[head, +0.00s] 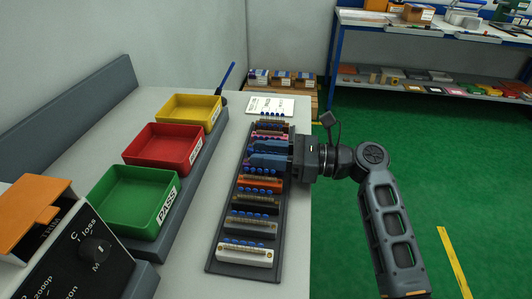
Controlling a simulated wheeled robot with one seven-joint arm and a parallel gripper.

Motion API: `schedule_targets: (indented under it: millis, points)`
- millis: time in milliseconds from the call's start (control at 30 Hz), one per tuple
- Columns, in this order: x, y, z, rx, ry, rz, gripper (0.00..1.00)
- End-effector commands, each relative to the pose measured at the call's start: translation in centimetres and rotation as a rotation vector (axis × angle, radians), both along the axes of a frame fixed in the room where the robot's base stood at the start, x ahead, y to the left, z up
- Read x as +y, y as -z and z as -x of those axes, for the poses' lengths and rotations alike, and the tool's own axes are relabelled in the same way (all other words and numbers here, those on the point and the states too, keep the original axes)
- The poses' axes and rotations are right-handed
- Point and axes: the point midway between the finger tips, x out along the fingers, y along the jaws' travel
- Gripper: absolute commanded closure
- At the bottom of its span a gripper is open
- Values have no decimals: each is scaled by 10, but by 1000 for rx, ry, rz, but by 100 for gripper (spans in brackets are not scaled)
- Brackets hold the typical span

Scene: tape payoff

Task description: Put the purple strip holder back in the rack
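The dark rack (214,262) lies along the bench's right edge, with strip holders of several colours in a row and blue pegs between them. My gripper (258,154) reaches in from the right, low over the rack's far half. Its two bluish fingers lie across the rack between the pink holder (270,135) and the orange holder (260,181). The fingers cover that part of the rack.
Green (128,225), red (157,158) and yellow (183,123) bins stand left of the rack. A black instrument (85,260) is at the front left. A white card (270,106) lies beyond the rack. Shelves (425,82) stand at the back right. Green floor is open to the right.

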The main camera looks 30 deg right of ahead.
Motion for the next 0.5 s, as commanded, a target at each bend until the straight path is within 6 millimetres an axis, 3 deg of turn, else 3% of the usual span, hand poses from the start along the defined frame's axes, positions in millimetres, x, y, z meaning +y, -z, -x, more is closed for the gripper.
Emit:
schedule_targets:
  millis: [167, 500]
  points:
    - [-12, -2, 8, 0, 3, 0, 66]
    - [-67, -2, 48, -1, 3, 1, 66]
